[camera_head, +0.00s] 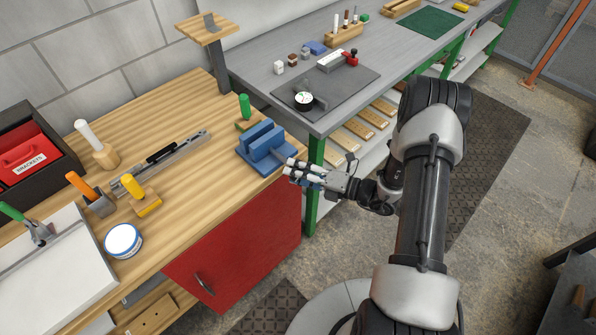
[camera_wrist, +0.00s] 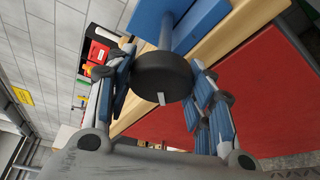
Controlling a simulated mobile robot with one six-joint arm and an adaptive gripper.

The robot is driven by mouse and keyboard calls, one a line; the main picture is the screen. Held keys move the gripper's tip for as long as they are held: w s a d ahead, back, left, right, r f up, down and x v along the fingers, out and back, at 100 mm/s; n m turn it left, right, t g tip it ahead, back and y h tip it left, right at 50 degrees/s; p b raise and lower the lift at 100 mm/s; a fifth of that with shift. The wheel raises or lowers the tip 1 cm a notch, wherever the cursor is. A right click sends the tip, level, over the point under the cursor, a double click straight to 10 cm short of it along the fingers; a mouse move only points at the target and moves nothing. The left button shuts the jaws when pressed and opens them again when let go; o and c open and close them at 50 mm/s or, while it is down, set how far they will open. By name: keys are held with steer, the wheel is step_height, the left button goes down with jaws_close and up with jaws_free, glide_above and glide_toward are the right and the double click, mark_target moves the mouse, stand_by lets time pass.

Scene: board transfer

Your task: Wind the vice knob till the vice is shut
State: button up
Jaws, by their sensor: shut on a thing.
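The blue vice (camera_head: 264,148) stands at the front right corner of the wooden bench, and its jaws look apart in the head view. Its blue body (camera_wrist: 190,25) fills the top of the wrist view. The round dark knob (camera_wrist: 163,78) with a small pale handle stub faces the wrist camera, on a grey shaft that runs to the vice. My gripper (camera_head: 292,174) is at the vice's front, its fingers (camera_wrist: 165,88) on either side of the knob and shut on it. In the head view the fingers hide the knob.
The wooden bench (camera_head: 195,165) has a red cabinet front (camera_head: 235,255) below the vice. A green-handled tool (camera_head: 245,106) stands close behind the vice. A grey bench (camera_head: 245,68) with a dark plate (camera_head: 340,95) adjoins on the right. A white and blue tin (camera_head: 123,241) stands front left.

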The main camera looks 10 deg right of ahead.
steer(key=shift+m+t+y, duration=0.3)
steer(key=shift+m+y, duration=0.2)
steer(key=shift+m, duration=1)
steer(key=o, duration=1)
steer(key=shift+o, duration=0.2)
steer(key=v, duration=1.2)
